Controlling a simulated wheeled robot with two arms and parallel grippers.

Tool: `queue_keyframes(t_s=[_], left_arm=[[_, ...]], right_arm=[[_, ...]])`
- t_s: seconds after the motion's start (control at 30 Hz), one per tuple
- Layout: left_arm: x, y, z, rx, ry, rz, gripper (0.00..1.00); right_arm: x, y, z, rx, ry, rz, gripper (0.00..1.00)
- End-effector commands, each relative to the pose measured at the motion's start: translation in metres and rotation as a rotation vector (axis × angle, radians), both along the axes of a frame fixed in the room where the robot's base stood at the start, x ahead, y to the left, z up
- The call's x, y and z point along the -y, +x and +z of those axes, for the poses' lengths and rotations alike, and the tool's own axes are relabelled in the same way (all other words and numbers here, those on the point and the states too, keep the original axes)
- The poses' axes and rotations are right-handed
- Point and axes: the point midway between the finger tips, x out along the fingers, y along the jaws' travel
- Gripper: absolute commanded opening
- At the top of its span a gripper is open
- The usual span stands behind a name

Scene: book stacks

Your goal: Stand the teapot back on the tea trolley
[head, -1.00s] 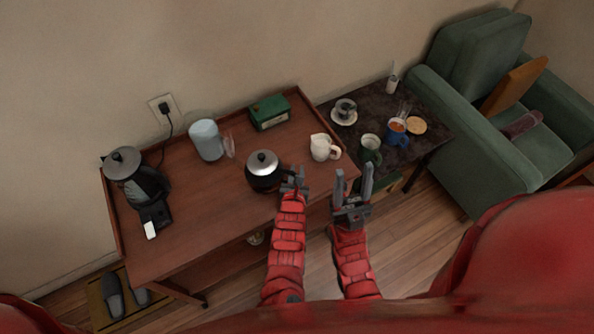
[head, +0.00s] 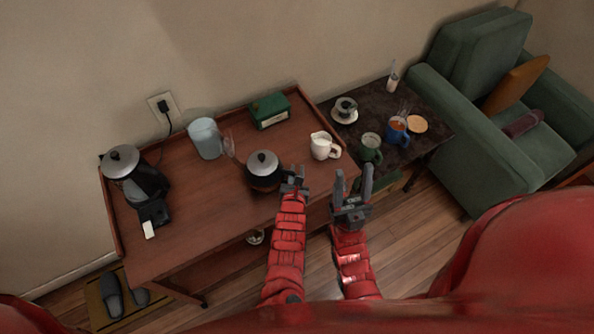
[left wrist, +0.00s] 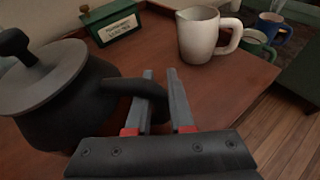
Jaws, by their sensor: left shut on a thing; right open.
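The teapot, a round dark pot (head: 260,183) with a grey lid and black knob, appears upright over the front middle of the brown wooden tea trolley (head: 200,245). It fills the left of the left wrist view (left wrist: 60,115). Its underside is hidden, so I cannot tell for sure whether it touches the top. My left gripper (head: 295,176) is at the teapot's right side, shut on its black handle (left wrist: 137,82). My right gripper (head: 354,183) is open and empty, near the trolley's front right corner.
On the trolley are a cream jug (head: 322,147), a green tin (head: 269,111), a pale blue jug (head: 205,139) and a black kettle-like appliance (head: 143,182). A dark side table (head: 385,103) with mugs stands right, beside a green armchair (head: 465,125). The trolley's front left top is clear.

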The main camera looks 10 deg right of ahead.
Motion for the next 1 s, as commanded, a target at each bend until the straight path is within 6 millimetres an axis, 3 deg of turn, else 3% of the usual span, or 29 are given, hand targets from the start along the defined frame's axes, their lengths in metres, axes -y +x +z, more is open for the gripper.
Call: queue_keyframes(t_s=[0.1,0.13,0.3,0.67,0.87,1.0], left_arm=[[0.0,0.001,-0.001,0.004,0.001,0.0,0.0],[0.0,0.001,0.0,0.004,0.001,0.0,0.26],[0.0,0.001,0.0,0.003,0.0,0.0,0.55],[-0.001,-0.005,0.001,0.0,0.0,0.0,0.55],[-0.007,-0.03,0.016,0.003,0.003,-0.005,0.55],[-0.014,-0.057,0.024,0.002,0.003,-0.006,0.55]], right_arm=[[0.0,0.0,-0.003,0.0,0.0,0.0,0.5],[0.0,0.0,-0.002,0.0,0.0,0.0,0.5],[0.0,0.0,-0.001,0.0,0.0,0.0,0.5],[0.0,0.0,0.002,0.0,0.0,0.0,0.5],[0.0,0.0,0.02,0.0,0.0,0.0,0.5],[0.0,0.0,0.027,0.0,0.0,0.0,0.5]])
